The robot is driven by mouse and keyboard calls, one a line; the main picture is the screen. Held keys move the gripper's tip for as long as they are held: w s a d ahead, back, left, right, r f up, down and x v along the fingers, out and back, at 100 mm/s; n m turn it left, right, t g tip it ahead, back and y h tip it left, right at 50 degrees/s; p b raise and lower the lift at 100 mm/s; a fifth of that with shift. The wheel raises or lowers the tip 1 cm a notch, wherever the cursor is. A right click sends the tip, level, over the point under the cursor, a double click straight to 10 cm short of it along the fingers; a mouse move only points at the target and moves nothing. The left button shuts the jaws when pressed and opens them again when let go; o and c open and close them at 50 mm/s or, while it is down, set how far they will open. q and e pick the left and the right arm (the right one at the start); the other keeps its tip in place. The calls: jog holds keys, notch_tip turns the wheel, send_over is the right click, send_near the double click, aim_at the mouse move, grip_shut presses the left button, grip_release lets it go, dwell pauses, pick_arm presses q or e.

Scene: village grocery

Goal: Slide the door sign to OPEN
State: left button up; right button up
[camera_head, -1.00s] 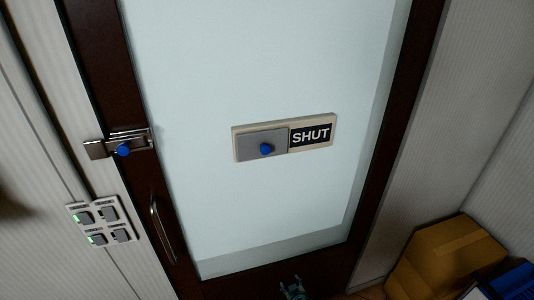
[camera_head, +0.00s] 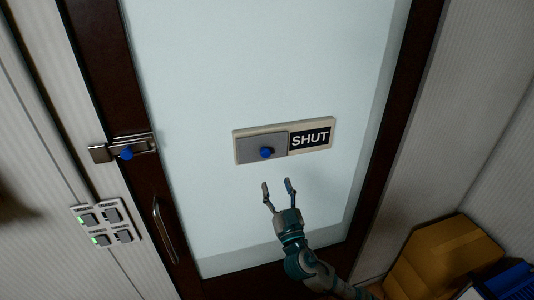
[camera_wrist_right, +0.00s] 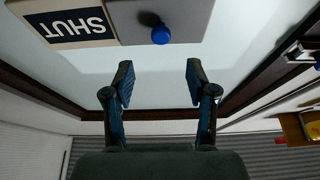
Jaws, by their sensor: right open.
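The door sign (camera_head: 243,131) is a pale plaque on the glass of the door. Its right half shows SHUT in white on black (camera_head: 310,138); a grey sliding plate (camera_head: 252,145) with a blue knob (camera_head: 266,153) covers its left half. My right gripper (camera_head: 277,186) is open and empty, just below the sign in the head view, with its fingers pointing up towards it. In the right wrist view the open fingers (camera_wrist_right: 158,82) are apart from the blue knob (camera_wrist_right: 161,34), which shows beyond them near the top edge. My left gripper is not in view.
A metal latch with a blue knob (camera_head: 126,153) and a door handle (camera_head: 163,228) are on the dark frame at left. A switch panel (camera_head: 107,222) is on the wall. Cardboard boxes (camera_head: 440,255) stand at lower right.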

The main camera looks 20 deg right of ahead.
aim_at(267, 156)
jog(key=p+x, duration=0.3)
jog(key=x, duration=0.7)
jog(key=shift+w+r, duration=0.15)
jog(key=shift+w, duration=0.2)
jog(key=shift+c, duration=0.2)
grip_shut()
